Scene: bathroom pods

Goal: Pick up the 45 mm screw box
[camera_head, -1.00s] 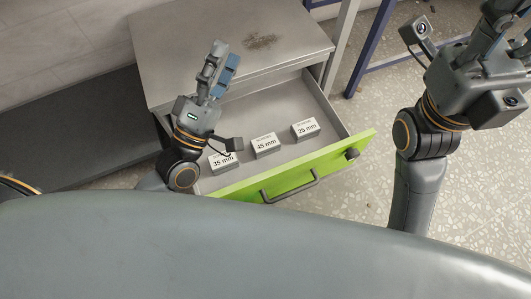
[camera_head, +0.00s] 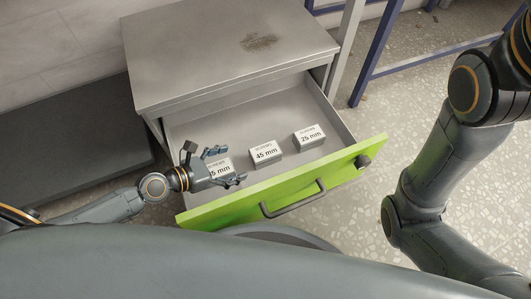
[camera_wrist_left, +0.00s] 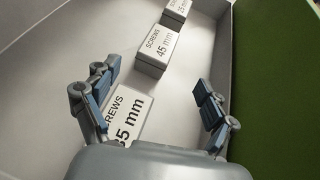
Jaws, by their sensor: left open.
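The 45 mm screw box (camera_head: 265,153) is a small white-labelled box in the middle of the row in the open drawer. In the left wrist view, the 45 mm box (camera_wrist_left: 155,50) stands ahead of the fingers. My left gripper (camera_head: 229,166) is open and empty, over the left part of the drawer by the 35 mm box (camera_head: 220,168). That box is partly hidden by the gripper and shows between and below the fingers in the wrist view (camera_wrist_left: 130,120). My right gripper is out of view; only its arm shows at the right.
The 25 mm box (camera_head: 309,137) lies to the right of the 45 mm box. The drawer's green front (camera_head: 345,166) with its handle (camera_head: 294,206) borders the near side. The grey cabinet top (camera_head: 220,55) overhangs behind. Drawer floor behind the boxes is bare.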

